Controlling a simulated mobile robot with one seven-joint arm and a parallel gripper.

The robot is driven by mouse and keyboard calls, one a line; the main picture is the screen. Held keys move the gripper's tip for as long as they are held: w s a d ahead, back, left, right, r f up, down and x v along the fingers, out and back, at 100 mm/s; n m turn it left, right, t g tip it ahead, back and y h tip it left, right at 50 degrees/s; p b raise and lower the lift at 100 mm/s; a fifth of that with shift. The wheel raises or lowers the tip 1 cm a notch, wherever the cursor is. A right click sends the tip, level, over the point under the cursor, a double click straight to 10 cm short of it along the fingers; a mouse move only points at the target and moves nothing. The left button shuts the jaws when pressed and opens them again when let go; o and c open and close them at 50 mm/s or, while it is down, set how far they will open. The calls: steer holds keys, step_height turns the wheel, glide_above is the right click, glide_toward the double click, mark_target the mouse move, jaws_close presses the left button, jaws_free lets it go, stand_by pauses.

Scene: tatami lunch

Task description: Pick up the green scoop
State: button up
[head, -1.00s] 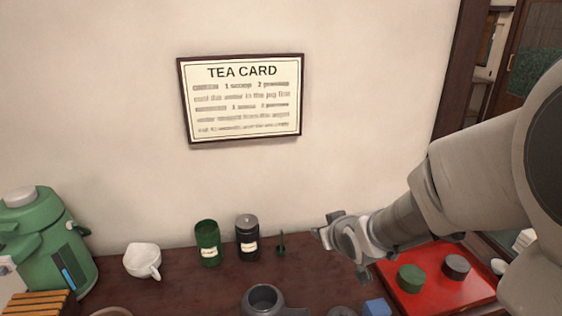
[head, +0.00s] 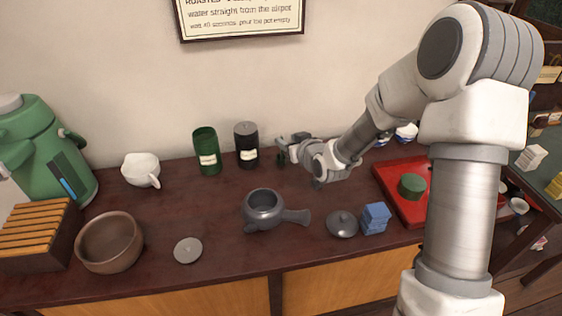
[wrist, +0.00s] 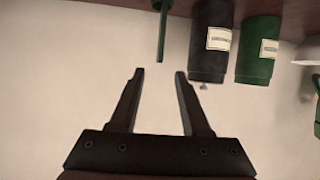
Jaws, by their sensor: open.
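The green scoop (wrist: 162,32) shows at the top of the wrist view, where the scene appears upside down. Its thin handle points down the picture, and its end lies close to the gap between my fingertips. My gripper (wrist: 160,73) is open, with nothing between its fingers. In the head view my gripper (head: 284,147) is at the back of the counter, right of the black canister. There it hides most of the scoop (head: 281,160), leaving only a bit of green visible. I cannot tell whether a finger touches it.
A black canister (head: 246,146) and an open green canister (head: 206,150) stand left of my gripper by the wall. A grey teapot (head: 263,211), lid (head: 342,225) and blue block (head: 375,218) lie nearer. A red tray (head: 392,183) is right.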

mark_target(282, 137)
steer(key=x, duration=0.3)
steer(key=shift+w+a+f, duration=0.1)
steer(key=shift+w+f, duration=0.1)
steer(key=shift+w, duration=0.15)
steer(key=w+f+b, duration=0.1)
steer(key=w+a+f, duration=0.1)
steer(key=w, duration=0.1)
steer(key=shift+w+a+f+b, duration=0.1)
steer(key=shift+a+f+b, duration=0.05)
steer(key=shift+f+b, duration=0.15)
steer(key=shift+w+a, duration=0.2)
steer(key=shift+w, duration=0.25)
jaws_close()
